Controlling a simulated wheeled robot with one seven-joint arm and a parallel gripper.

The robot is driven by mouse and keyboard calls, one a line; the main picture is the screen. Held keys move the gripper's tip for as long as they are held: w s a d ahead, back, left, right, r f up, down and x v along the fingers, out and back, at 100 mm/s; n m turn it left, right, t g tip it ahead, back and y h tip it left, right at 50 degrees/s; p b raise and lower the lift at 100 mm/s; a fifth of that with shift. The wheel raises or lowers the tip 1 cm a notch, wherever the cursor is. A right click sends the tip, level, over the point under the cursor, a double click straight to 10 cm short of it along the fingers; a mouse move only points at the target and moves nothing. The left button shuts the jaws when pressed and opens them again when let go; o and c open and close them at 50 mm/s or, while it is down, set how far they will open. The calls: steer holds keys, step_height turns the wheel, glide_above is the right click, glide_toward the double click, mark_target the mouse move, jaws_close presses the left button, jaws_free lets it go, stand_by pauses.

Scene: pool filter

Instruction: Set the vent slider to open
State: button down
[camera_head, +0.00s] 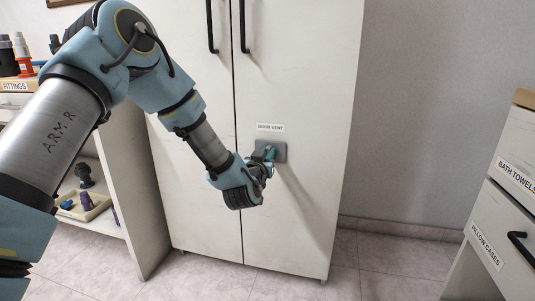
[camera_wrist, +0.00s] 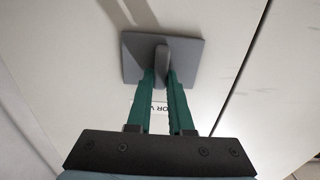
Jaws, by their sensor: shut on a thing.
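The vent is a grey square plate (camera_head: 281,148) on the front of the white cabinet's right door (camera_head: 305,80), under a label reading "DOOR VENT" (camera_head: 270,127). The plate (camera_wrist: 190,53) also shows in the wrist view, with a raised grey slider knob (camera_wrist: 161,52) near its middle. My gripper (camera_head: 271,153) is at the plate. In the wrist view, the green fingertips of my gripper (camera_wrist: 161,75) are shut on the lower part of the knob, one on each side. The fingers hide part of the plate, and I see no open or closed markings.
Two black door handles (camera_head: 243,25) are higher on the cabinet. An open shelf unit (camera_head: 120,190) stands left of it. A drawer unit (camera_head: 505,205) stands at the right. Bare floor (camera_head: 385,265) lies between the cabinet and the drawers.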

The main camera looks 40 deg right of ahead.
mark_target(301, 151)
steer(key=s+d, duration=0.1)
steer(key=s, duration=0.1)
steer(key=s+d, duration=0.2)
steer(key=s, duration=0.1)
steer(key=s+d, duration=0.2)
steer(key=s, duration=0.1)
steer(key=shift+b, duration=0.3)
steer(key=c, duration=0.8)
jaws_free()
steer(key=shift+d, duration=0.1)
steer(key=p+v, duration=0.1)
steer(key=v, duration=1)
steer(key=shift+w, duration=0.1)
